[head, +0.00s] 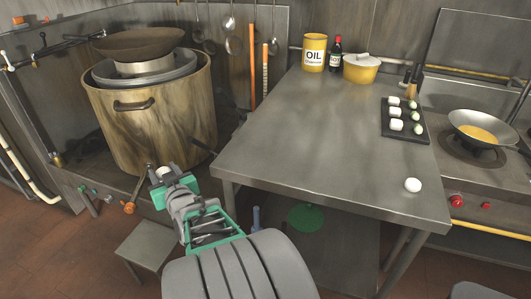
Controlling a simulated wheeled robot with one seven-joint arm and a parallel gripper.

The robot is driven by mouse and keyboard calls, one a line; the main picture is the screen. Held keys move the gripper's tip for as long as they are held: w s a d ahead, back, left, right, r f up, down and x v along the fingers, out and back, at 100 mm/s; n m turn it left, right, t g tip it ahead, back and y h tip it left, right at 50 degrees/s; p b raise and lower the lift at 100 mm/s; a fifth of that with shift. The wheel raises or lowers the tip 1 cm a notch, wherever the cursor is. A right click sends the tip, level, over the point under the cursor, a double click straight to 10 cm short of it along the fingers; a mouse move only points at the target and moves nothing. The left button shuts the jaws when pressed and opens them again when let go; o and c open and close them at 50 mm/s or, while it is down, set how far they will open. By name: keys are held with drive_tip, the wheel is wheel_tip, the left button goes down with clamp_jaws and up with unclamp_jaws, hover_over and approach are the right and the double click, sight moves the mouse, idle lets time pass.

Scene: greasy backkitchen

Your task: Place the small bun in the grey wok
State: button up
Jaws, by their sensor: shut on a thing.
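My gripper (164,176) is left of the steel table, in front of the large pot. It is shut on a small whitish thing (163,171), mostly hidden by the fingers; I cannot tell for sure that it is the small bun. A round white bun (413,185) lies alone on the table near its front right corner, far from my gripper. The grey wok (460,117) sits on the stove at the far right, with yellow liquid in it.
The steel table (310,125) is mostly bare. A dark tray (418,138) on it holds several white and greenish pieces. An oil tin (314,52), dark bottle (335,55) and yellow pot (360,70) stand at the back. The large pot (160,125) is at left.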

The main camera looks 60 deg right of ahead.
drive_tip(key=s+d+r+m+g+h+b, duration=0.1)
drive_tip(key=s+d+m+g+h+b, duration=0.3)
drive_tip(key=s+d, duration=0.45)
drive_tip(key=s+d+r+m+g+h+b, duration=0.25)
drive_tip(key=s+d+m+g, duration=0.2)
drive_tip(key=s, duration=0.55)
drive_tip(key=s+d+r+m+g+h+b, duration=0.1)
drive_tip(key=s+d+r+m+g+h, duration=0.1)
drive_tip(key=s+d+r+m+g, duration=0.5)
drive_tip(key=d+f+n, duration=0.1)
drive_tip(key=d+f, duration=0.3)
drive_tip(key=d+f+n+t, duration=0.1)
drive_tip(key=d+f+n, duration=0.1)
drive_tip(key=d+f, duration=0.2)
drive_tip(key=shift+d+f, duration=0.2)
drive_tip(key=shift+d, duration=0.1)
hover_over(291, 157)
wheel_tip(291, 157, down, 4)
drive_tip(key=shift+s+d+f, duration=0.1)
drive_tip(key=shift+f, duration=0.15)
drive_tip(key=shift+f+h, duration=0.25)
drive_tip(key=shift+f, duration=1.25)
drive_tip(key=shift+f+b, duration=0.15)
drive_tip(key=shift+b, duration=0.15)
drive_tip(key=o, duration=1.3)
